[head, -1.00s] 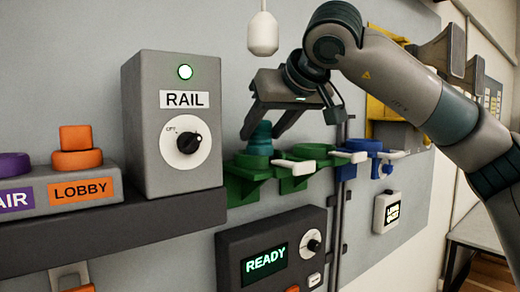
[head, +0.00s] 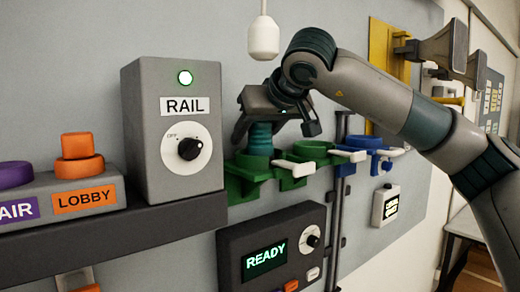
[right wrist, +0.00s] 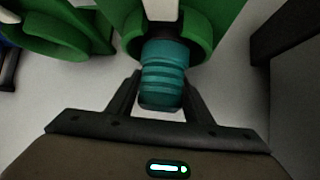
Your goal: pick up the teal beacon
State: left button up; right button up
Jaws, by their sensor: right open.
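The teal beacon (head: 260,138) is a ribbed teal cylinder standing in the leftmost green holder (head: 246,180) on the wall, right of the RAIL box. In the right wrist view, the teal beacon (right wrist: 162,75) sits between the two fingers, its far end inside the green ring (right wrist: 205,35). My right gripper (head: 272,138) is around the beacon from above, its fingers open on either side of it. The right gripper (right wrist: 160,88) shows a gap beside the beacon in the wrist view. My left gripper is in neither view.
The grey RAIL box (head: 172,130) with a knob and lit green lamp stands close on the left. A second green holder (head: 290,172) and a blue holder (head: 368,150) are to the right. The READY panel (head: 270,245) is below. A white pendant (head: 263,38) hangs above.

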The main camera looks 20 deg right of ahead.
jog(key=c, duration=1.2)
jog(key=shift+o, duration=0.2)
jog(key=shift+r, duration=0.2)
jog(key=shift+r+b, duration=0.45)
jog(key=shift+r, duration=0.05)
jog(key=r+b, duration=0.1)
jog(key=d+r, duration=0.1)
jog(key=r, duration=0.1)
jog(key=shift+s+b, duration=0.15)
jog(key=shift+b, duration=0.2)
jog(key=s+d+r+b, duration=0.3)
jog(key=s+d+r, duration=0.2)
jog(key=d, duration=0.4)
jog(key=shift+d+r, duration=0.3)
jog(key=shift+r, duration=0.55)
jog(key=shift+a, duration=0.1)
